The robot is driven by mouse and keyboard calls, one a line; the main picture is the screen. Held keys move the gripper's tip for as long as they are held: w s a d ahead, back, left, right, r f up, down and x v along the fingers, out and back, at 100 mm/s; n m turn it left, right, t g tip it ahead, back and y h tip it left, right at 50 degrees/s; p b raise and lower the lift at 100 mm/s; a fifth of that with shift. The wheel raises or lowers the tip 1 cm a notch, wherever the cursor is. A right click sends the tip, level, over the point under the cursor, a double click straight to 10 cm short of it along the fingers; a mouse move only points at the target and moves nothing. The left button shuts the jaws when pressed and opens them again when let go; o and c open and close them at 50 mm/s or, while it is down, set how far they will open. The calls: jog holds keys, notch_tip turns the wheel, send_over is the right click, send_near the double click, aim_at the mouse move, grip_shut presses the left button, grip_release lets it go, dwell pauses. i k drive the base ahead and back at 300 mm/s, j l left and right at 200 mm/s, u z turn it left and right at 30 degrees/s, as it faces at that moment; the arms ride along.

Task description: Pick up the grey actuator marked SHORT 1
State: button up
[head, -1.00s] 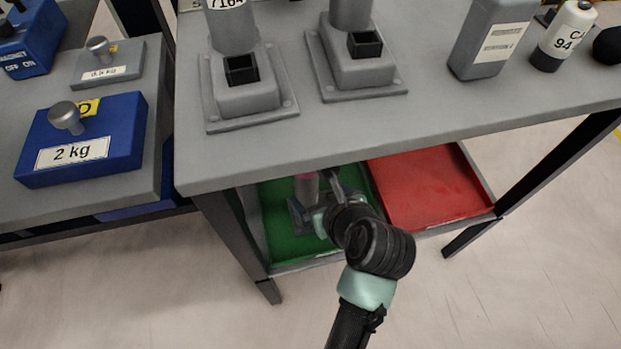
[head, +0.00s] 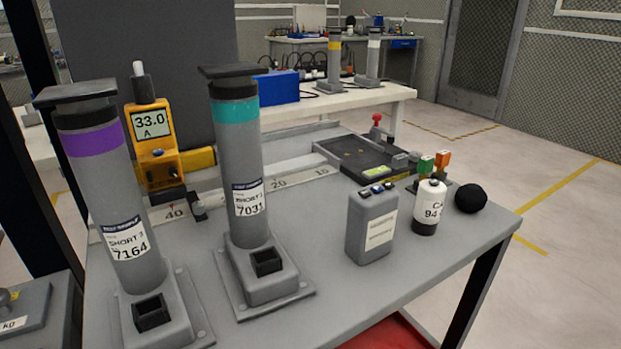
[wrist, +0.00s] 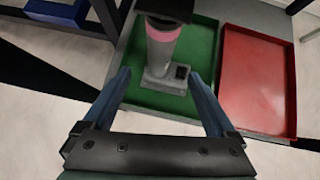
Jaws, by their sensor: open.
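A grey actuator (wrist: 161,52) with a pink band stands upright in the green tray (wrist: 203,38) in the wrist view. Its top is dark and its square base carries a small black socket; no label shows, so I cannot read its marking. My gripper (wrist: 160,75) is open, with one finger to each side of the actuator in the picture. Nothing is held, and I cannot tell how far the fingertips are from it. In the head view, a purple-banded actuator (head: 108,190) reads 7164 and a teal-banded actuator (head: 240,165) reads 7031, both upright on the grey table.
A red tray (wrist: 258,75) lies right of the green one, with raised rims. The grey tabletop (head: 330,290) also holds a grey canister (head: 372,225), a white bottle (head: 429,207), a black ball (head: 470,198) and a yellow meter (head: 154,140).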

aim_at(260, 276)
jog(key=k+l, duration=0.35)
jog(key=l, duration=0.15)
jog(key=k+l, duration=0.4)
jog(key=l, duration=0.1)
